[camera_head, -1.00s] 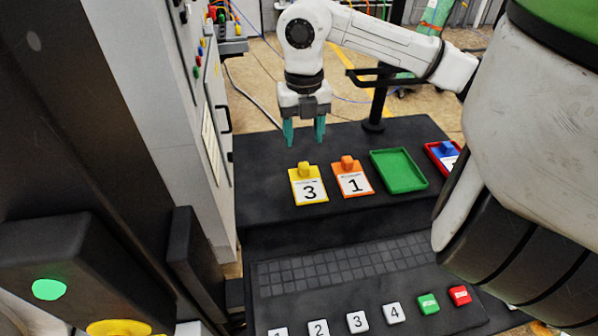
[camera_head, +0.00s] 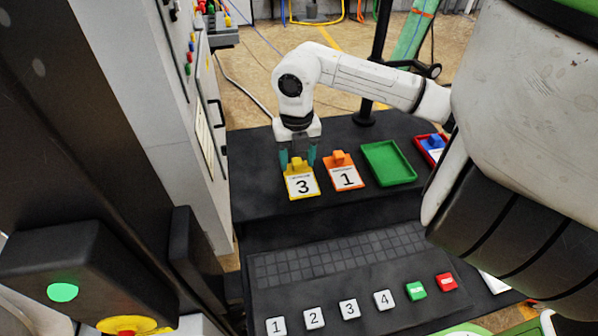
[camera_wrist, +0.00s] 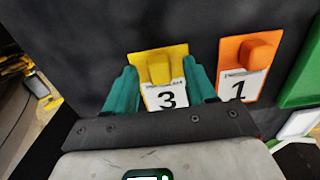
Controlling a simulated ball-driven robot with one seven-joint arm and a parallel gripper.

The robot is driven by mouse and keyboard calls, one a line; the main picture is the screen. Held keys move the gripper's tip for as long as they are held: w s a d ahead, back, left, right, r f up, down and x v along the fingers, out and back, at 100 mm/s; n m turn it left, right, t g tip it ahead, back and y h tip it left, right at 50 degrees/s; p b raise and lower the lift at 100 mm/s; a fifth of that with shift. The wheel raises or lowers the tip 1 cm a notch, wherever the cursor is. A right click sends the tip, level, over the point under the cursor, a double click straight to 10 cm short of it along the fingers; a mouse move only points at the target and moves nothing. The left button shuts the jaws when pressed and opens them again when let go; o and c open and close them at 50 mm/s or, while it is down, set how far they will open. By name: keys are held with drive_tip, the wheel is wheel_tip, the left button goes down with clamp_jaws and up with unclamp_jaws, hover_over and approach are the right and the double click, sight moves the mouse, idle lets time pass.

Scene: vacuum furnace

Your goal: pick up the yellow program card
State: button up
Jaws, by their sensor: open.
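The yellow program card (camera_head: 302,185), marked 3, lies on the dark shelf with its yellow grip knob at the far end. My gripper (camera_head: 298,158) is lowered over it, open, with its teal fingers on either side of the knob. In the wrist view, the card's yellow knob (camera_wrist: 159,68) shows between the two teal fingertips (camera_wrist: 158,78), apart from both. Part of the card's white face is hidden by the gripper body in that view.
The orange card (camera_head: 343,176), marked 1, lies close to the right. Beyond it are a green tray (camera_head: 389,178) and a red tray (camera_head: 419,141) with a blue card. Keypad buttons (camera_head: 349,309) sit in front. A grey cabinet (camera_head: 185,130) stands at left.

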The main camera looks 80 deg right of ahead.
clamp_jaws()
idle(0.3)
